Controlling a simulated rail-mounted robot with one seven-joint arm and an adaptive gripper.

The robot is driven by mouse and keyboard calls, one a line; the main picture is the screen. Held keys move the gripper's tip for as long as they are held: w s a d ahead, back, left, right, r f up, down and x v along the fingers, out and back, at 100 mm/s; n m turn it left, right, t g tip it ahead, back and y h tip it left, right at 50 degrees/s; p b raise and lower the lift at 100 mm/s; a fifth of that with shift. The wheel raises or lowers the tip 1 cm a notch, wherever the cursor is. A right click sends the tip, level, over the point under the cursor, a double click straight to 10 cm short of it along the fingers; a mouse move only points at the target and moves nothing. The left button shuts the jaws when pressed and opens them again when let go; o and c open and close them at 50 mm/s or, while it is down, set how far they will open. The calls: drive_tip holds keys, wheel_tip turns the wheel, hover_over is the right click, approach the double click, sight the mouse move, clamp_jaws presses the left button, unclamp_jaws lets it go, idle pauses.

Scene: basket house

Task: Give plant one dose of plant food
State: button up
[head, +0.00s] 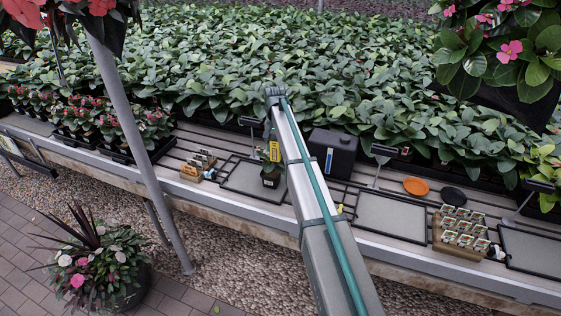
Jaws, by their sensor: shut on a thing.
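A small plant in a dark pot (270,178) stands at the right side of the left grey tray (238,180), beside my arm. A small yellow item with dark markings (275,151) is just above the plant; it looks like the plant food, but its label is too small to read. My gripper (267,131) shows only as a small dark part left of my arm, above the yellow item. It is shut on the yellow item; its fingertips are mostly hidden. I cannot tell whether the yellow item touches the plant.
A black box-shaped container (333,153) stands right of my arm. An orange disc (416,186) and a black disc (451,195) lie on the bench. Wooden holders (191,172) (459,238) carry small packets or pots. The middle tray (390,222) is empty. Dense foliage fills the back.

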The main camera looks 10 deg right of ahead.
wheel_tip(320, 180, down, 6)
drive_tip(key=w+m+b, duration=0.1)
drive_tip(key=w+b, duration=0.1)
drive_tip(key=shift+w, duration=0.35)
idle(0.3)
drive_tip(key=shift+f+b, duration=0.4)
drive_tip(key=shift+f, duration=0.1)
idle(1.7)
wheel_tip(320, 180, up, 7)
drive_tip(key=p, duration=0.3)
idle(0.7)
idle(0.3)
